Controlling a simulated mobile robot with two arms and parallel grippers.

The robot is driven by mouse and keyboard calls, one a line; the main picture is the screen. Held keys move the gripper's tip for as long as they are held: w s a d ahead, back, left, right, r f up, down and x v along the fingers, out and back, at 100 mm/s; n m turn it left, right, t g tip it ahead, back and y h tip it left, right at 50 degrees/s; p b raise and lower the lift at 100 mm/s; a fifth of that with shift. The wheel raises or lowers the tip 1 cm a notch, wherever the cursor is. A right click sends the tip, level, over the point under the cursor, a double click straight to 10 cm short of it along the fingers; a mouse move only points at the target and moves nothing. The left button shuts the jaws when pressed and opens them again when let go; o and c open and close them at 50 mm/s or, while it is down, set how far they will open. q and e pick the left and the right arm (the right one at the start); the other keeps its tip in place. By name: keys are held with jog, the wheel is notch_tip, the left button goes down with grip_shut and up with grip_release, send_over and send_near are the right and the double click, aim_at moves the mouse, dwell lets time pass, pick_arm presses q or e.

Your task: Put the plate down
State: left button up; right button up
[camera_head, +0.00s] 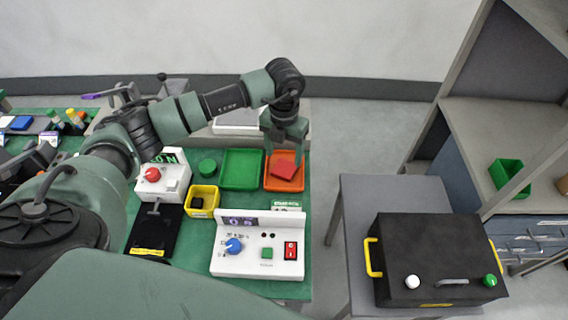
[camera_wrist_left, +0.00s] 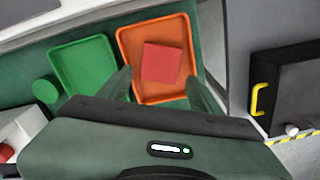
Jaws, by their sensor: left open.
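The red square plate (camera_head: 284,169) lies in the orange tray (camera_head: 269,184) at the back right of the green bench mat. In the left wrist view the plate (camera_wrist_left: 161,64) rests slightly turned inside the tray (camera_wrist_left: 126,50), clear of the rim. My left gripper (camera_head: 285,142) is open and empty, just behind and above the plate in the head view. In the left wrist view its two fingers (camera_wrist_left: 162,92) are spread apart, with the plate beyond them and not touched. My right gripper is not in view.
A green tray (camera_head: 241,169) sits beside the orange one, with a green round piece (camera_head: 207,167) to its left. A yellow bin (camera_head: 203,201) and a white control box (camera_head: 258,262) stand nearer. A black case (camera_head: 436,262) sits on a grey table at right.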

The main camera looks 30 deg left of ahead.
aim_at(284, 169)
pick_arm(q)
notch_tip(284, 169, up, 6)
jog(key=shift+r+b, duration=0.2)
jog(key=shift+b, duration=0.2)
jog(key=shift+s, duration=0.1)
